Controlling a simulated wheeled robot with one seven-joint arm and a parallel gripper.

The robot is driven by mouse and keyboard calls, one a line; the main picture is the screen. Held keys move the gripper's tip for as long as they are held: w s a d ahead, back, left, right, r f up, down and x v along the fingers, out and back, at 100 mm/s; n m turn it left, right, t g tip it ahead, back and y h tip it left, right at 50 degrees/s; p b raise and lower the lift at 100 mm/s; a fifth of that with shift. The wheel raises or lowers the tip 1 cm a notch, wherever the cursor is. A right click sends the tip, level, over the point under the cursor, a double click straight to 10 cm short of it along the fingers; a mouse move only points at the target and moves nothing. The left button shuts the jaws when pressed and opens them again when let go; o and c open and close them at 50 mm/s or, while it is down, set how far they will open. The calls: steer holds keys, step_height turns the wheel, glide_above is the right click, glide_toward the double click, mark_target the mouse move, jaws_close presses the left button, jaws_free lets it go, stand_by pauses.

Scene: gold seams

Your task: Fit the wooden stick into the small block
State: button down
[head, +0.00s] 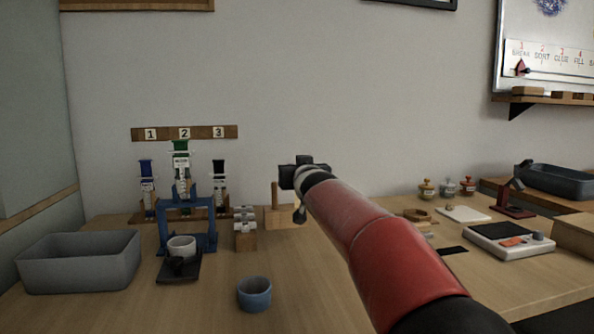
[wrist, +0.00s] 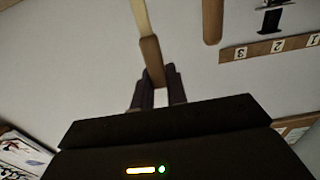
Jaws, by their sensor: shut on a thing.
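My gripper (head: 303,168) is above the back middle of the table in the head view, where the arm hides much of it. In the wrist view, my gripper (wrist: 157,84) is shut on the wooden stick (wrist: 152,57). A paler wooden length (wrist: 140,18) runs on from the stick toward the top edge; I cannot tell if it is the same piece. The small block (head: 284,217) stands on the table below my gripper, with an upright wooden post (head: 274,196) at its left. A rounded wooden post (wrist: 212,20) also shows in the wrist view. Any contact with the block is hidden.
A blue stand (head: 188,223) with a white cup (head: 181,246) is at the left, near a grey bin (head: 80,262). A blue cup (head: 254,294) stands in front. A scale (head: 510,241) is at the right. The numbered rack (head: 184,133) is behind.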

steer(key=shift+f+b, duration=1.1)
steer(key=shift+b, duration=0.15)
stand_by(0.6)
stand_by(0.3)
steer(key=c, duration=1.3)
jaws_free()
steer(key=shift+s, duration=0.1)
steer(key=shift+b+v, duration=2.1)
steer(key=shift+v, duration=0.3)
